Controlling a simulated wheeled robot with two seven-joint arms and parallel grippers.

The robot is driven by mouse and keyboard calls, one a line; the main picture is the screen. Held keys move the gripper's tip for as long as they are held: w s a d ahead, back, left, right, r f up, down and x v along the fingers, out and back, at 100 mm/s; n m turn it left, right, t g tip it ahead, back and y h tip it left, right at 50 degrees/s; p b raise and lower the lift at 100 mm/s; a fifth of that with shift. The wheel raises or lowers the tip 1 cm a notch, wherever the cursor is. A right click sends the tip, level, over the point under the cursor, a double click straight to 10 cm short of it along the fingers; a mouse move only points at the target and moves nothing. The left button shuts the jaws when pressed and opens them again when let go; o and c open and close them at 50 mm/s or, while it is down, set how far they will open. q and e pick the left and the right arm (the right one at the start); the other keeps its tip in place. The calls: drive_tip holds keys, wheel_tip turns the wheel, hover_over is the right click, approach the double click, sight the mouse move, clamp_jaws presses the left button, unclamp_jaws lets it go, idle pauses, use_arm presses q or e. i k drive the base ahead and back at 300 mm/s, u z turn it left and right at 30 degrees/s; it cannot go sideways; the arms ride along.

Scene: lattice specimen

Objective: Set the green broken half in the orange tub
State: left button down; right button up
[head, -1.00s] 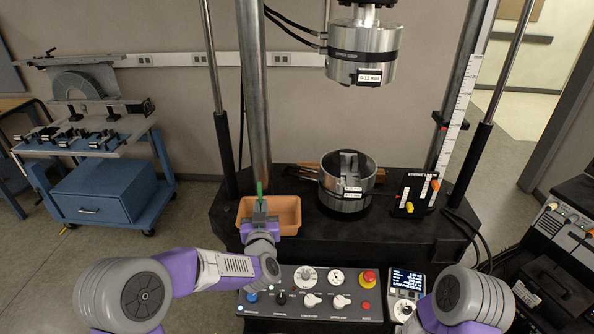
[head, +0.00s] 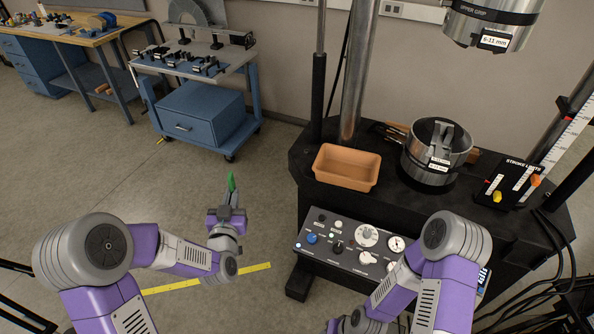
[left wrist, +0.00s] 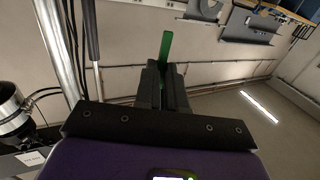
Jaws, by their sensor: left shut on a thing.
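The green broken half (head: 231,182) is held upright in my left gripper (head: 231,199), in the open space left of the test machine. It also shows in the left wrist view as a green strip (left wrist: 166,48) standing out between the dark fingers (left wrist: 161,85), which hide its lower part. The orange tub (head: 346,178) sits on the left part of the black machine base, to the right of my left gripper and apart from it. The tub looks empty. My right arm comes in at the lower right, and its gripper's fingers do not show.
The lower grip cylinder (head: 437,150) stands right of the tub. The control panel (head: 348,242) is in front of the tub. A blue cart (head: 203,112) stands behind at the left.

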sight(371, 173)
drive_tip(key=u, duration=1.3)
drive_tip(key=i, duration=1.1)
drive_tip(key=z, duration=3.3)
drive_tip(key=i, duration=0.5)
drive_tip(key=u, duration=0.05)
